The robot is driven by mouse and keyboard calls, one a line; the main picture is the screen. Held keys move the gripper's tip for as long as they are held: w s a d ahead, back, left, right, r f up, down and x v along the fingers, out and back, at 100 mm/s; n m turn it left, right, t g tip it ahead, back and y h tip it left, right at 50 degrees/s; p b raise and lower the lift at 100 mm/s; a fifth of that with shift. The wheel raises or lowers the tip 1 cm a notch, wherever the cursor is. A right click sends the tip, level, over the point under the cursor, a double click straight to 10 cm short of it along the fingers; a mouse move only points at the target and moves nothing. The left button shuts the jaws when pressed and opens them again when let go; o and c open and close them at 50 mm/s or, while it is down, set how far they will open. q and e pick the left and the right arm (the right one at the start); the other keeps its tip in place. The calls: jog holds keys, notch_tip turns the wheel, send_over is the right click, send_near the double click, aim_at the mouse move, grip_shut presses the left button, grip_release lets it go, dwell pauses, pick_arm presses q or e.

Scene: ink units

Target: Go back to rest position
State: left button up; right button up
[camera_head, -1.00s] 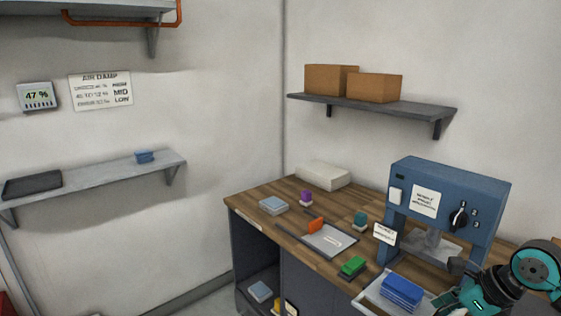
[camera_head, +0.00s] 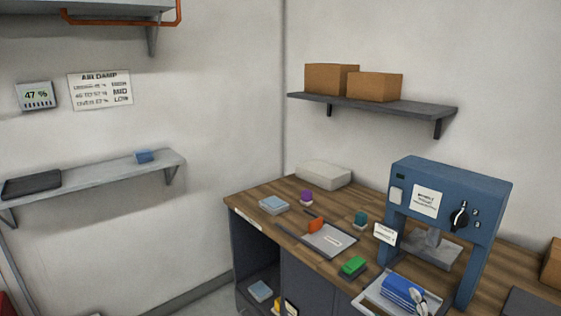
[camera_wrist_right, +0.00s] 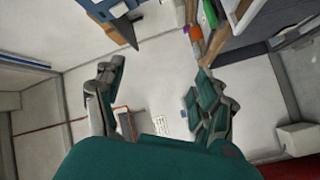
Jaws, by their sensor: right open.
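My right gripper (camera_wrist_right: 158,98) shows in the right wrist view, its teal and grey fingers spread wide apart. Nothing is held between them; wall and floor surfaces show behind. In the head view neither gripper is in view. The blue press (camera_head: 447,190) stands on the wooden workbench (camera_head: 290,228). In front of it a pale tray (camera_head: 372,302) holds a blue block (camera_head: 402,287), with a small light grey object at its right end that I cannot make out.
On the bench lie a green block (camera_head: 354,266), a grey plate (camera_head: 336,241) with an orange piece (camera_head: 316,226), a purple piece (camera_head: 306,197) and a teal piece (camera_head: 361,219). A wall shelf (camera_head: 375,108) carries two boxes. Floor left of the bench looks clear.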

jog(key=s+d+f+m+g+h, duration=0.1)
jog(key=s+f+m+g+h, duration=0.1)
jog(key=s+f+m+g, duration=0.8)
jog(key=s+a+f+n+g+y, duration=0.1)
jog(key=s+a+f+g+y, duration=0.2)
jog(key=s+f, duration=0.95)
notch_tip(320, 180, down, 24)
jog(key=s+r+g+h, duration=0.1)
jog(key=s+g, duration=0.2)
jog(key=s+d+f+g, duration=0.1)
jog(key=s+d+f, duration=0.1)
jog(key=s+f, duration=1.4)
notch_tip(320, 180, down, 2)
jog(key=shift+s+d, duration=0.25)
jog(key=shift+s, duration=0.15)
